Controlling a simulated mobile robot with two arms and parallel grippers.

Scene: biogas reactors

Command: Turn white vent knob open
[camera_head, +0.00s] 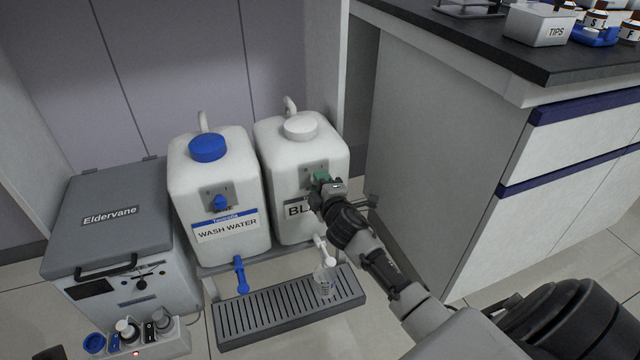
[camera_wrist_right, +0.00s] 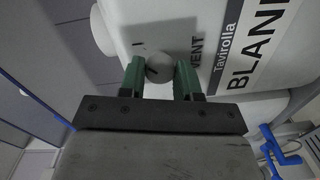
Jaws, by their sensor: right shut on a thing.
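The white vent knob (camera_wrist_right: 160,69) is on the white carboy (camera_head: 285,160) labelled Tavirolla BLANK. In the right wrist view it sits between the two green fingers of my right gripper (camera_wrist_right: 161,78), with a small dark mark on its face. The word VENT is printed beside it on the carboy, with a short line mark on the other side. In the head view my right gripper (camera_head: 320,179) is at the carboy's front above the label and hides the knob. It is shut on the knob. My left gripper is out of view.
A WASH WATER carboy (camera_head: 240,165) with a blue knob (camera_head: 219,203) stands left. Below are a blue tap (camera_head: 240,274), a white tap (camera_head: 326,251) and a clear beaker (camera_head: 324,283) on a drip tray (camera_head: 262,318). A grey Eldervane box (camera_head: 110,250) is left; a cabinet (camera_head: 430,150) is right.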

